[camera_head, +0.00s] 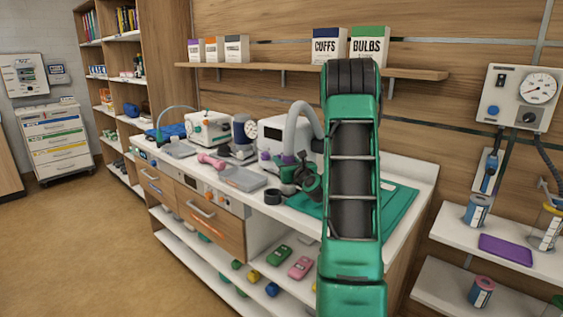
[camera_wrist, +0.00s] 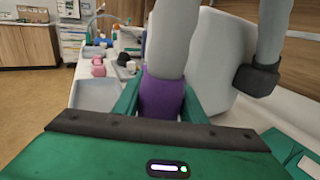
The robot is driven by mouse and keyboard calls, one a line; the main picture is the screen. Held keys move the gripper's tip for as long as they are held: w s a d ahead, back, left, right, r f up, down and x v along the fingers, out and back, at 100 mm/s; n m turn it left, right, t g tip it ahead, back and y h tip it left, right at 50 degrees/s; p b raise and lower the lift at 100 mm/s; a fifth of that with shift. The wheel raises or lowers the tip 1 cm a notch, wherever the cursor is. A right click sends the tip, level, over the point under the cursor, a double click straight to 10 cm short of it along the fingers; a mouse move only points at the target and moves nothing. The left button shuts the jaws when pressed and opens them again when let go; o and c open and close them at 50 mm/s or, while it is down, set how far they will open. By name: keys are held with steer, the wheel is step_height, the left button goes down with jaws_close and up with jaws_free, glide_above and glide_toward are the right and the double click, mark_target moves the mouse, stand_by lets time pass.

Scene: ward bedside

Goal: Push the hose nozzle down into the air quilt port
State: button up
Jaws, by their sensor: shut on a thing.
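The hose nozzle shows in the wrist view as a purple collar (camera_wrist: 160,97) on the end of a thick grey hose (camera_wrist: 172,35). My gripper (camera_wrist: 159,100) is shut on the purple collar, with a green finger on each side. In the head view the grey hose (camera_head: 303,112) arches from the white machine (camera_head: 272,131) down to my gripper (camera_head: 290,174) above the counter. The nozzle's lower end is hidden. A short black ring (camera_head: 272,197) stands on the counter below and left of my gripper; I cannot tell whether it is the air quilt port.
A teal cloth (camera_head: 397,208) lies on the right of the counter, partly behind my arm. A grey tray (camera_head: 243,179) and a pink object (camera_head: 211,161) sit to the left. A wall shelf (camera_head: 420,71) holding boxes runs above.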

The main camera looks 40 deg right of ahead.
steer(key=shift+f, duration=1.5)
steer(key=o, duration=1.1)
steer(key=shift+s+d, duration=0.1)
steer(key=v, duration=0.8)
steer(key=shift+s+a, duration=0.2)
steer(key=shift+a, duration=0.05)
steer(key=shift+v, duration=0.95)
steer(key=shift+a, duration=0.2)
